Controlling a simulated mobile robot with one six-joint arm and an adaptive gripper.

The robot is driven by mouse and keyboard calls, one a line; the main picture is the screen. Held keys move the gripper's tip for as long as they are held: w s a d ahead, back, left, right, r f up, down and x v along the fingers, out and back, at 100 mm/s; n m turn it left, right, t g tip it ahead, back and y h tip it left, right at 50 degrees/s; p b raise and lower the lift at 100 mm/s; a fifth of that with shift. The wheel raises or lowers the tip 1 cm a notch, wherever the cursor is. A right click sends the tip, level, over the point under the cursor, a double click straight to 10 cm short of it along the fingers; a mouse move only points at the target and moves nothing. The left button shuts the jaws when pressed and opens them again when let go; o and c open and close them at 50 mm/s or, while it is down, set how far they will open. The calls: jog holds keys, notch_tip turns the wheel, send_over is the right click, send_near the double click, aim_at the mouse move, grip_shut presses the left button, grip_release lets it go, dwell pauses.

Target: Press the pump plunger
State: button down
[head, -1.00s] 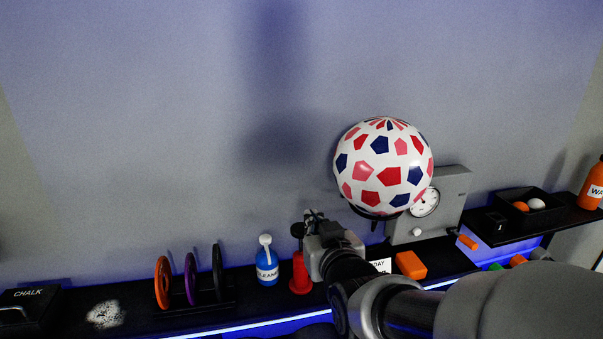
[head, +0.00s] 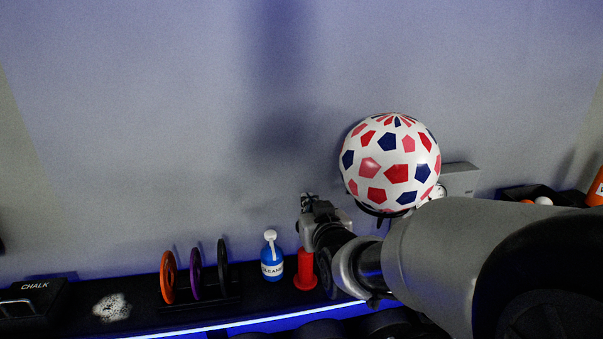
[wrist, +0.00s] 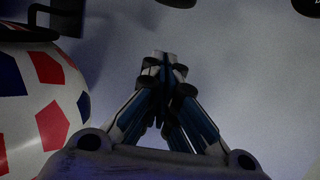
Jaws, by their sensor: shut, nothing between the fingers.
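The red pump (head: 305,270) stands upright on the dark shelf, right of the blue bottle. Its black plunger knob does not show clearly now; my gripper and wrist are in front of where the pump's top is. My gripper (head: 307,198) is above the pump in the head view, apart from its red body, with its fingers towards the wall. Whether it touches the plunger cannot be told. In the wrist view the fingers (wrist: 165,62) are together and empty, with plain wall behind. The pump is not seen in the wrist view.
The patterned ball (head: 391,165) is close right of my gripper and also shows in the wrist view (wrist: 38,105). A blue white-topped bottle (head: 271,262) stands left of the pump. Upright discs (head: 195,273), white powder (head: 112,307) and a chalk box (head: 35,300) are farther left.

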jog(key=shift+x, duration=1.1)
jog(key=f, duration=0.2)
jog(key=shift+w+f, duration=0.2)
jog(key=shift+f, duration=0.1)
jog(key=shift+f+b, duration=0.35)
jog(key=shift+f, duration=0.4)
jog(key=shift+s, duration=0.1)
jog(key=shift+f, duration=0.1)
